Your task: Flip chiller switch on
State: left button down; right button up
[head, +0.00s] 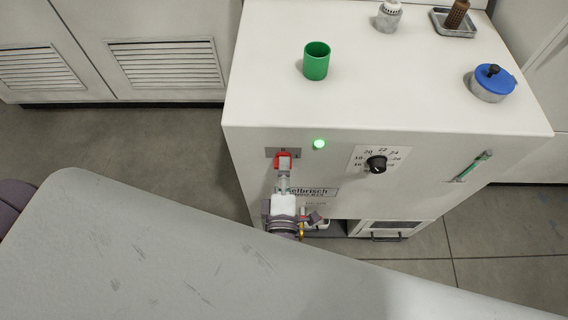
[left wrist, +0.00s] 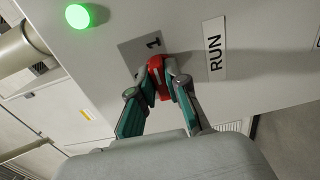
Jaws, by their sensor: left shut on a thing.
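The chiller (head: 250,110) is a white cabinet in the middle of the head view. Its red switch (head: 283,158) sits on a grey plate at the front's upper left. The left wrist view shows the red switch (left wrist: 156,76) beside a "1" mark and a "RUN" label (left wrist: 214,52). My left gripper (head: 284,170) is shut on the switch, with its two fingers on either side of the red part. A green lamp (head: 319,144) to the right of the switch glows, and it also glows in the left wrist view (left wrist: 78,16). My right gripper is not in view.
A black dial (head: 376,164) with numbers is on the front, with a slanted green-tipped fitting (head: 473,166) to its right. A green cup (head: 316,61), a blue-lidded pot (head: 493,83), a shaker (head: 389,16) and a small tray (head: 440,24) stand on top.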

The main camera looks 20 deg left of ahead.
pick_arm(q)
jog(key=c, duration=1.2)
grip_release()
jog(key=shift+o, duration=0.2)
jog(key=v, duration=1.2)
